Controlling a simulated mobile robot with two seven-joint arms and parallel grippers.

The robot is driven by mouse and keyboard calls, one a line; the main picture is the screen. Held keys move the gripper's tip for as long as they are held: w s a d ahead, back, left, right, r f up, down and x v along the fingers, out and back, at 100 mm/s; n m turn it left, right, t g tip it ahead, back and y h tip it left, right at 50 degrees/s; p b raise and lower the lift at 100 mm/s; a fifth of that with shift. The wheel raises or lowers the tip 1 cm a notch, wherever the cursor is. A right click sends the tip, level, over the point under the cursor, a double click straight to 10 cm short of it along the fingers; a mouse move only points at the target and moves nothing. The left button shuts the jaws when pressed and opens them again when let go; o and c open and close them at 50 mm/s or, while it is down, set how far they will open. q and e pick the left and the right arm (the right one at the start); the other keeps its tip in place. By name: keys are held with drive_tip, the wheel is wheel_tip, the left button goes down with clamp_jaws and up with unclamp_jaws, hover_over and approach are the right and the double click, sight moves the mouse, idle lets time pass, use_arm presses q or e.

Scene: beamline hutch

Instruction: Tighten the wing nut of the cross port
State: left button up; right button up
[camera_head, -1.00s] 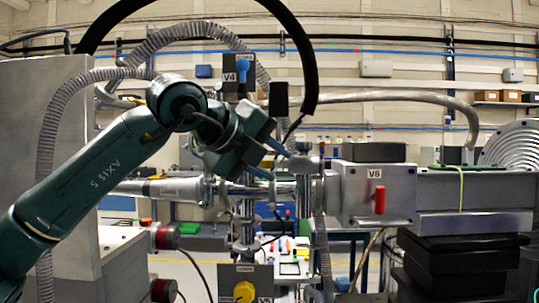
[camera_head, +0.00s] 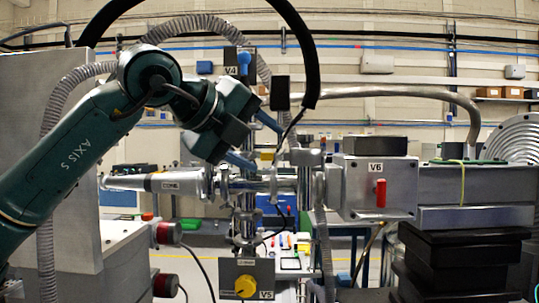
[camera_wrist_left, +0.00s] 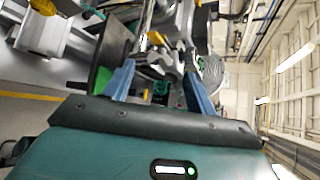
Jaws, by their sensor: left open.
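The steel cross port (camera_head: 245,186) is in the middle of the head view, where the horizontal beam pipe meets a vertical pipe. Its clamps are small and crowded, and I cannot single out the wing nut. My left gripper (camera_head: 271,152) is just above the cross and slightly right, its two blue fingers apart and angled down to the right. The lower finger is close to the pipe in the picture; I cannot tell whether it touches. In the left wrist view the gripper (camera_wrist_left: 158,69) is open, with metal fittings beyond the fingers and nothing held. My right gripper is not in view.
The V6 valve box (camera_head: 352,190) with a red handle stands right of the cross. The V4 valve (camera_head: 236,68) is above and the V5 box (camera_head: 246,280) with a yellow knob below. A thick black hose (camera_head: 300,50) arches overhead. Grey hoses hang nearby.

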use_arm(q)
drive_tip(key=v, duration=0.9)
drive_tip(key=shift+s+b, duration=0.15)
drive_tip(key=shift+b, duration=0.25)
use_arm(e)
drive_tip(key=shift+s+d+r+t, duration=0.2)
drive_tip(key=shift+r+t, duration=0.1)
